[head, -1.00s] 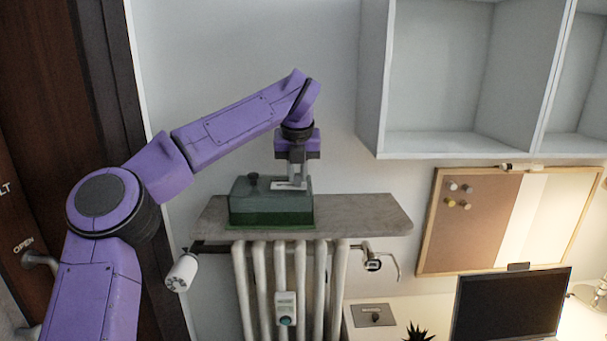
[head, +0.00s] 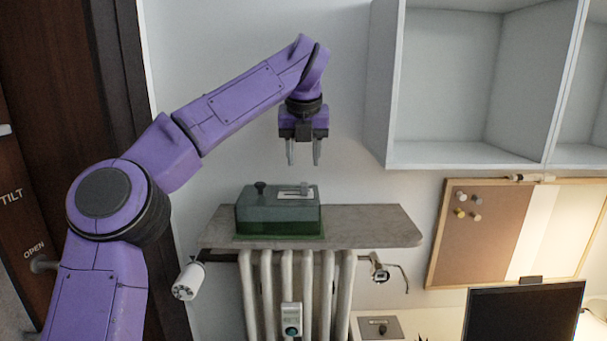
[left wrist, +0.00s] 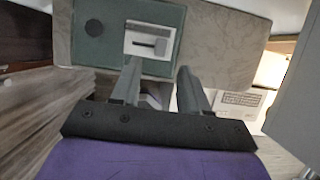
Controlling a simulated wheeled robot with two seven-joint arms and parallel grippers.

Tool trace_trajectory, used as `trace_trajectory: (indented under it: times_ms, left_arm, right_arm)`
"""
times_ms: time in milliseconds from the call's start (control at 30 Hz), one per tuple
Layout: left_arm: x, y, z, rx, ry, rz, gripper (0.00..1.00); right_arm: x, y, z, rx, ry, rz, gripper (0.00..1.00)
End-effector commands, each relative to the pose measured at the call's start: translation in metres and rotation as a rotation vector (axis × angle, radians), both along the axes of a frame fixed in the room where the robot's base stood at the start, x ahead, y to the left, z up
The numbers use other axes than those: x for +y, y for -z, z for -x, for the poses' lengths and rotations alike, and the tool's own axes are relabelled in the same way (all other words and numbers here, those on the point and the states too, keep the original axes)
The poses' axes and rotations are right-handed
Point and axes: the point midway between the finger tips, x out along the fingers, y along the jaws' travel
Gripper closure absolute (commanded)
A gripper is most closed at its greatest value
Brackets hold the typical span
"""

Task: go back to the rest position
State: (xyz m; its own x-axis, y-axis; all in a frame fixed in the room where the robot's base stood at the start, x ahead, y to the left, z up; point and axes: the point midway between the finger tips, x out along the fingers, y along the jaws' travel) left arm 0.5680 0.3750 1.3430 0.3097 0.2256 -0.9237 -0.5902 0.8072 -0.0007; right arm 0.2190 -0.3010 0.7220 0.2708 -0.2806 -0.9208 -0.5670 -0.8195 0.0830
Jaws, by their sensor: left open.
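My left gripper (head: 303,152) is open and empty in the head view, fingers pointing down. It hangs above a green box (head: 278,213) with a dark knob and a light plate with a small lever on top. The box sits on a grey stone-like shelf (head: 375,222) over the radiator, and the gripper is clear of it. In the left wrist view the open fingers (left wrist: 160,85) show in front of the box top (left wrist: 105,45), with empty space between them. My right gripper is not in view.
A white radiator (head: 300,285) with a valve knob (head: 188,280) stands below the shelf. White wall cabinets (head: 470,153) are at the upper right. A dark door is at the left.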

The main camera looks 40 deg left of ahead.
Motion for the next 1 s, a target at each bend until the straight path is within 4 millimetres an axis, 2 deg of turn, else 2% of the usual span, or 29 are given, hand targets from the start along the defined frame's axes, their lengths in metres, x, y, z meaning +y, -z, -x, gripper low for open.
trace_trajectory:
  times_ms: [33, 100, 200, 733, 833, 1000]
  left_arm:
    - [-0.002, -0.01, 0.003, -0.003, -0.002, -0.001, 0.55]
    - [-0.004, -0.019, 0.005, 0.0, -0.001, -0.001, 0.55]
    - [-0.006, -0.025, 0.008, 0.001, 0.0, 0.0, 0.55]
    - [-0.006, -0.026, 0.009, 0.001, 0.0, 0.001, 0.55]
    - [-0.006, -0.041, 0.009, 0.001, 0.0, 0.001, 0.55]
    - [-0.006, -0.08, 0.009, 0.001, 0.0, 0.001, 0.55]
  right_arm:
    - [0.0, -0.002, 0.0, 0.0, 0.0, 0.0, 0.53]
    - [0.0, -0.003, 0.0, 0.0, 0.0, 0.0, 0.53]
    - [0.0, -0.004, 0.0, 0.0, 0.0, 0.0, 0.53]
    - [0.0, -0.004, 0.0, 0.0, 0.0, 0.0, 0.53]
    - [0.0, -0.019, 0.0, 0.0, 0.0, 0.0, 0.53]
    - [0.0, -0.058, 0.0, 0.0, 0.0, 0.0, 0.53]
